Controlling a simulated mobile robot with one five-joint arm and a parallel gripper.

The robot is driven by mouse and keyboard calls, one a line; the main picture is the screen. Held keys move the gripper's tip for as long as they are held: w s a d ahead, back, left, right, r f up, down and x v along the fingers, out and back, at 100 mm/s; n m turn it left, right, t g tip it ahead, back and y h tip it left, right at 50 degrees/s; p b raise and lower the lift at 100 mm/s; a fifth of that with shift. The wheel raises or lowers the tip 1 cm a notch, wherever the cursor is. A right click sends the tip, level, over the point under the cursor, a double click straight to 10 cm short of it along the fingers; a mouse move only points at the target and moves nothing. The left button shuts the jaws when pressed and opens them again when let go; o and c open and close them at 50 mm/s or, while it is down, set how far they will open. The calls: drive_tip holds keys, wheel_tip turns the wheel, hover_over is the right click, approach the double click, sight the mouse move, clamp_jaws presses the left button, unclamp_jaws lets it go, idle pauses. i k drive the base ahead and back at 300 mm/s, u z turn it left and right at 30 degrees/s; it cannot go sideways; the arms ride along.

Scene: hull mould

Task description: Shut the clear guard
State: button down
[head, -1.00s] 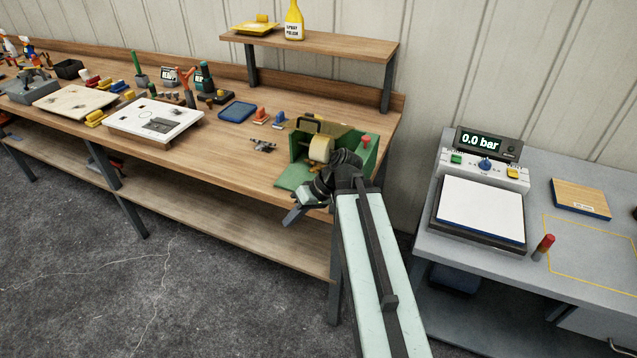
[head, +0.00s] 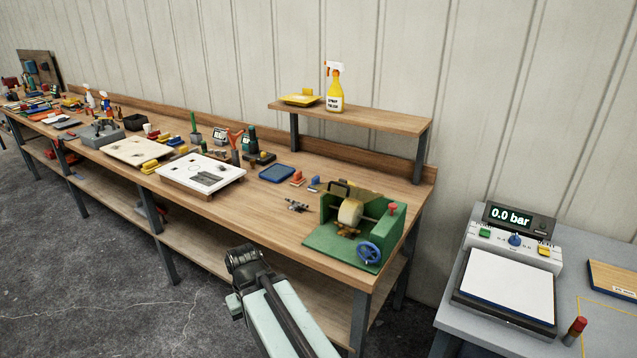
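The clear guard (head: 365,192) is a yellowish see-through panel with a dark handle, on the green machine (head: 393,232) at the right end of the wooden bench. It looks raised at the back, with the pale roller (head: 350,213) exposed below and in front of it. A blue handwheel (head: 369,253) sits at the machine's front. My gripper (head: 235,304) is low in front of the bench, left of the machine and well apart from it. Its fingers are mostly hidden by my arm, so I cannot see whether they are open.
A small grey metal part (head: 296,204) and a blue tray (head: 276,173) lie left of the machine. A shelf (head: 350,113) with a spray bottle (head: 335,88) stands behind. A grey table (head: 465,318) with a pressure unit (head: 515,242) is at right. Floor in front is open.

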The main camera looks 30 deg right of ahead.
sight(354, 193)
drive_tip(key=u, duration=0.95)
drive_tip(key=k, duration=1.2)
drive_tip(key=z, duration=0.5)
drive_tip(key=i, duration=1)
